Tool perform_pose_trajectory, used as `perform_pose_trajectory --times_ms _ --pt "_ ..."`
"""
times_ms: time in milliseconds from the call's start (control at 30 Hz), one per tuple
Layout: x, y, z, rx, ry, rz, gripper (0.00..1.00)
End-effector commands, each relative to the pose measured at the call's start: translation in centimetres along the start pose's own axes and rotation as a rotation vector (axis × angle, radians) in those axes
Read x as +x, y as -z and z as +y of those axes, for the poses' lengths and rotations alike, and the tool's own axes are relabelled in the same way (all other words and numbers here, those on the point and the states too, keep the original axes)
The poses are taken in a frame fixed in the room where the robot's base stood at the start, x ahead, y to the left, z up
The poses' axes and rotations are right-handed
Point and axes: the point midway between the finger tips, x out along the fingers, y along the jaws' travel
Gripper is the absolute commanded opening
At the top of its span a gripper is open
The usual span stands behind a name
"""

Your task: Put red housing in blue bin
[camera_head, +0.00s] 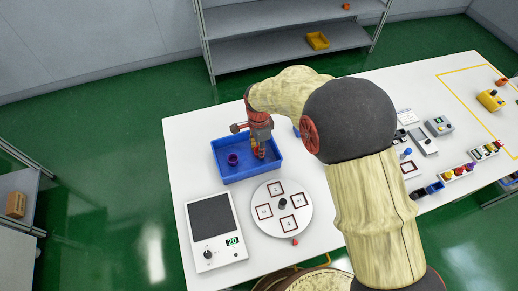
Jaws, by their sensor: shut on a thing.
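The blue bin (240,178) stands on the white table, left of my arm. My gripper (258,154) points down over the right part of the bin, with its fingers shut on a small red piece, which looks to be the red housing. The fingers mostly hide this piece, and I cannot tell whether it touches the bin floor. A dark purple, cup-like part (232,159) lies in the bin, left of my gripper and apart from it.
A scale (211,222) and a round white turntable (267,222) stand in front of the bin. A small red piece (295,241) lies by the turntable. Trays and devices (438,126) fill the right side, beyond my arm. A grey shelf (285,45) stands behind the table.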

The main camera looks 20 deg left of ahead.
Motion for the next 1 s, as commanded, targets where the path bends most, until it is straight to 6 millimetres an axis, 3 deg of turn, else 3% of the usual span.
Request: perform_pose_trajectory --times_ms 300,333,633,1000 --pt "0.17 0.01 -0.06 0.000 0.002 0.000 0.16" --pt "0.13 0.01 -0.08 0.000 0.002 0.000 0.29" --pt "0.09 0.01 -0.07 0.000 0.002 0.000 0.46" --pt "-0.43 0.01 -0.10 0.000 0.004 0.000 0.46"
